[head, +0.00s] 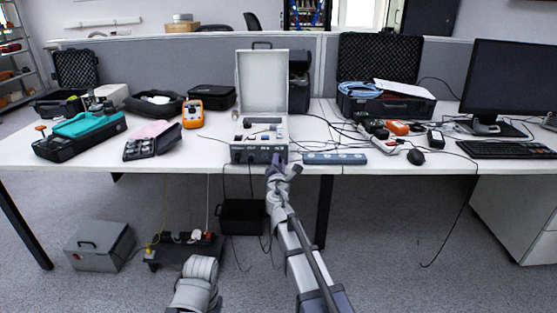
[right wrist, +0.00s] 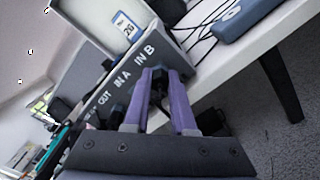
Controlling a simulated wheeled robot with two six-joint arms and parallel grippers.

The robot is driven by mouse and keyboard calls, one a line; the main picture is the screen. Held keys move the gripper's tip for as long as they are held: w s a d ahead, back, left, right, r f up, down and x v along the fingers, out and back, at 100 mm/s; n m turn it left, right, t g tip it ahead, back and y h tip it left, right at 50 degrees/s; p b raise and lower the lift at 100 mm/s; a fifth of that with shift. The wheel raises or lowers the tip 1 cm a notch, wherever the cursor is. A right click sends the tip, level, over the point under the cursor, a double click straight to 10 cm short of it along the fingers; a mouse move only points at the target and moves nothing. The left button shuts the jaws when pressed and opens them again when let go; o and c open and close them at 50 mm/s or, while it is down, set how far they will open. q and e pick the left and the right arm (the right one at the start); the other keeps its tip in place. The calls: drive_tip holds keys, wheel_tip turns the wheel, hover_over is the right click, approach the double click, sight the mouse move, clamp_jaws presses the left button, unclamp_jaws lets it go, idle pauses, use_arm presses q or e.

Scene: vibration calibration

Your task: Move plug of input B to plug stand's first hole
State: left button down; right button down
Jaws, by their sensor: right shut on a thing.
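The calibration device (head: 258,153) stands at the table's front edge with its lid raised. In the right wrist view, its front panel (right wrist: 112,88) reads OUT, IN A and IN B. My right gripper (head: 277,161) is at the right end of that panel. In the right wrist view, its purple fingers (right wrist: 160,88) are shut on a dark plug (right wrist: 158,78) at the IN B label. I cannot tell whether the plug is fully seated. A blue bar (head: 335,158), seemingly the plug stand, lies just right of the device, also in the wrist view (right wrist: 250,18). My left gripper is out of view.
Cables and small instruments (head: 397,128) clutter the table right of the device. An orange meter (head: 193,114) and a pouch (head: 152,140) are to the left. A mouse (head: 416,156) lies right of the blue bar. The table's front edge is close below my right gripper.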

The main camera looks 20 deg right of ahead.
drive_tip(key=n, duration=0.4)
idle(0.3)
drive_tip(key=shift+n, duration=1.1)
drive_tip(key=shift+n, duration=1)
drive_tip(key=c, duration=0.6)
unclamp_jaws()
